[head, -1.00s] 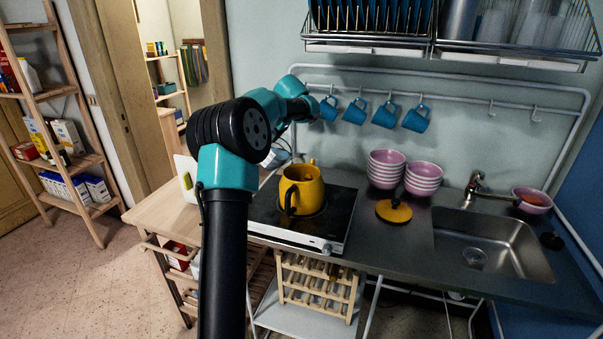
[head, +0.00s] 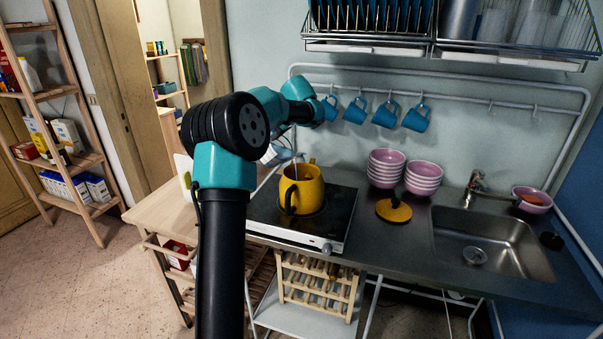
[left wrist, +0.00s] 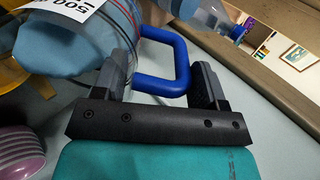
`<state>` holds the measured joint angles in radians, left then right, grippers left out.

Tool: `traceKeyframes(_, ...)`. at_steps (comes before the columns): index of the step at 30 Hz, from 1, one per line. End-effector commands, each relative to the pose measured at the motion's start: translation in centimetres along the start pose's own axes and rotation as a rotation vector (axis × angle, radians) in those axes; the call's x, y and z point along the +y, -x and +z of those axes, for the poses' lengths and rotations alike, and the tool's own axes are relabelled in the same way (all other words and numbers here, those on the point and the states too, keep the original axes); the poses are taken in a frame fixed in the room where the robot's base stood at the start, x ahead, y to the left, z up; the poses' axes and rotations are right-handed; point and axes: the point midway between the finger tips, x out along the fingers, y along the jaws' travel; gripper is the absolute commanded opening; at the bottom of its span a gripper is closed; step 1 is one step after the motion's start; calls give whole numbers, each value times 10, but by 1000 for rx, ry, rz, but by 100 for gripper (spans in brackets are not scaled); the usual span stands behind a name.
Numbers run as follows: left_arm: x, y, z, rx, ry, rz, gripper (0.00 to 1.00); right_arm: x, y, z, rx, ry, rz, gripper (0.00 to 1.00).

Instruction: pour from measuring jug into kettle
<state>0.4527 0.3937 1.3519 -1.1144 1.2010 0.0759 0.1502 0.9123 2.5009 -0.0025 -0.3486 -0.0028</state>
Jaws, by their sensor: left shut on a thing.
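The yellow kettle (head: 309,193) stands on the black hob (head: 335,212) with its top open. Its yellow lid (head: 393,211) with a dark knob lies on the counter to the right. My left gripper (left wrist: 163,80) is shut on the blue handle of the clear measuring jug (left wrist: 110,22), which holds blue liquid and has a label reading 500. In the head view, my arm hides the gripper's fingers and much of the jug, near the kettle's upper left. A yellow edge, apparently the kettle (left wrist: 12,78), shows beside the jug. My right gripper is not visible.
Pink bowls (head: 386,168) are stacked right of the hob, near the sink (head: 490,242). Blue mugs (head: 387,114) hang from the rail above. A clear bottle (left wrist: 213,14) shows beyond the jug in the left wrist view. The counter's front right is clear.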

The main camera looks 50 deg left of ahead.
Motion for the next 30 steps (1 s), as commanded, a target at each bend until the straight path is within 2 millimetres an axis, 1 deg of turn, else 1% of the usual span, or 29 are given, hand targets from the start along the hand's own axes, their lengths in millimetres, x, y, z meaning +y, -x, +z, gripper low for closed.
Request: traceKeyframes(30,10,9,-4,4,-4,-110,21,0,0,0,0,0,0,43)
